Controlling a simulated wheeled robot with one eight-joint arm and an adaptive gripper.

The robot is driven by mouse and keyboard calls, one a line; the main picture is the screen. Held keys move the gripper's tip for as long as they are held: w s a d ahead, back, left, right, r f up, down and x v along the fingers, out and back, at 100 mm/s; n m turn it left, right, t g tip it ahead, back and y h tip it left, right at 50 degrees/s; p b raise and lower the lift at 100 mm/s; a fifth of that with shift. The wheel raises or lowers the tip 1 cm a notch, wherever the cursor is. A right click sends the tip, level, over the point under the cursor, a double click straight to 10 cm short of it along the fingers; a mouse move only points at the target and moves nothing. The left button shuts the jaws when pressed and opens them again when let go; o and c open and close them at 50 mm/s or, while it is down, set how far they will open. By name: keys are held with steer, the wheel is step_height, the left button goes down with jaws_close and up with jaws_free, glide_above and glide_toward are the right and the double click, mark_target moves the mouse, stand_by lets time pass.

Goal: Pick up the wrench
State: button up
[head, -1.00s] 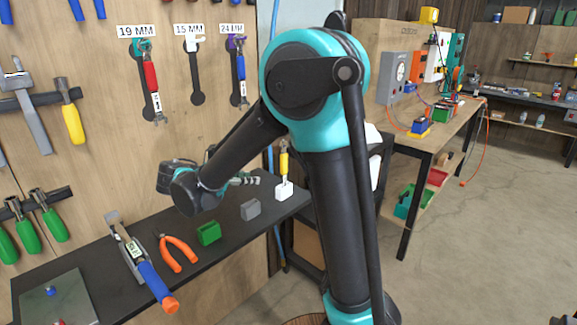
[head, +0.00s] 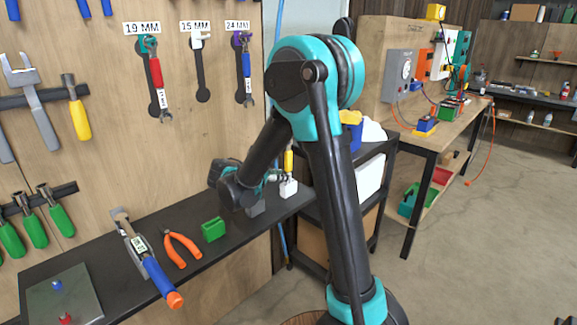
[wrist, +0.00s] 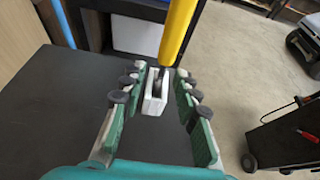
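A yellow-handled tool (head: 289,161) stands upright in a small white slotted block (head: 288,189) at the bench's right end. Its handle (wrist: 178,30) resembles those of the hung wrenches; its lower end is in the block, so I cannot tell its head shape. My gripper (head: 274,177) is just left of it. In the wrist view my gripper (wrist: 160,80) is open and empty, with the white block (wrist: 154,93) showing between its fingertips. Two wrenches hang on the wall: a red-handled one (head: 156,72) under 19 MM and a blue-handled one (head: 247,66) under 24 MM. The 15 MM outline has no wrench.
On the dark bench (head: 120,278) lie a green block (head: 213,230), orange pliers (head: 181,249) and a blue-and-orange-handled tool (head: 160,276). A grey block (head: 256,208) is partly behind my gripper. A dark cart (head: 371,160) stands beyond the bench's right end.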

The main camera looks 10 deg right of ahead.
steer(key=x, duration=0.4)
steer(key=shift+s+d, duration=0.1)
steer(key=shift+d, duration=0.05)
jaws_close()
